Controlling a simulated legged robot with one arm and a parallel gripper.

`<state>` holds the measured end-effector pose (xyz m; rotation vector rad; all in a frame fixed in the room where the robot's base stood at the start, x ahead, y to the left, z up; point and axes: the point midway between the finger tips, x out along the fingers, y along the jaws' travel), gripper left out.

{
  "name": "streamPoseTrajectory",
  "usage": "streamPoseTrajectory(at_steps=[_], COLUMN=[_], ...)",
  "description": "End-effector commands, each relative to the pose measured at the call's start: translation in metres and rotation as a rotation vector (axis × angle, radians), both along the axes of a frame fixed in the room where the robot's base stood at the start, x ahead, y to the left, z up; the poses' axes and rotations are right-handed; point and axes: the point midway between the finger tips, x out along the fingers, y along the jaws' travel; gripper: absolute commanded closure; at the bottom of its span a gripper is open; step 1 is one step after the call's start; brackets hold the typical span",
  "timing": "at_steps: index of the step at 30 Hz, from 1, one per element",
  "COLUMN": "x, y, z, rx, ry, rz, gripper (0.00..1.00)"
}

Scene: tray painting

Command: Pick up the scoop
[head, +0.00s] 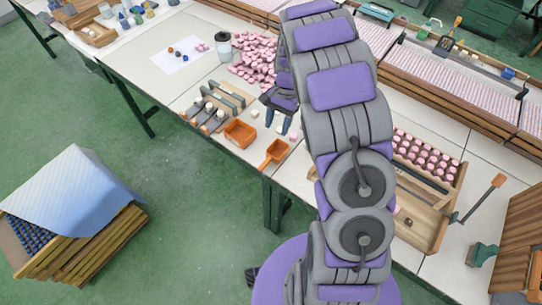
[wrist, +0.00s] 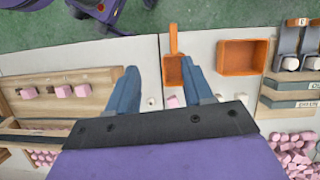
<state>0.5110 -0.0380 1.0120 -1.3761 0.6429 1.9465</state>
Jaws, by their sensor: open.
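The orange scoop (head: 274,152) lies on the white table near its front edge, in the middle of the head view. In the wrist view the scoop (wrist: 173,68) shows with its handle toward the top, and my right finger partly covers its pan. My gripper (head: 281,118) is open and empty above the table, just behind the scoop in the head view.
An orange square tray (head: 240,133) sits left of the scoop. Beyond it is a wooden rack with grey-handled tools (head: 210,108). Pink pieces (head: 254,62) are heaped behind. A wooden tray with pink pieces (head: 461,176) is at right. Small pale cubes lie near the scoop.

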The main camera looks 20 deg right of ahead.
Motion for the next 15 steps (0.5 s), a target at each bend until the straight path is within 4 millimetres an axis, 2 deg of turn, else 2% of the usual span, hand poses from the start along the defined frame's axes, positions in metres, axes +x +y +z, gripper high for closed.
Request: streamPoseTrajectory(at_steps=[1,3,7,11,15], x=[0.008,0.016,0.027,0.031,0.026], y=[-0.005,-0.008,-0.011,-0.006,0.005], z=[-0.015,-0.029,-0.047,-0.057,-0.076], rx=[0.014,0.028,0.048,0.051,0.048], ry=[0.008,0.014,0.02,0.024,0.028], rz=[-0.024,-0.049,-0.081,-0.094,-0.097], gripper=[0.49,0.49,0.49,0.49,0.49])
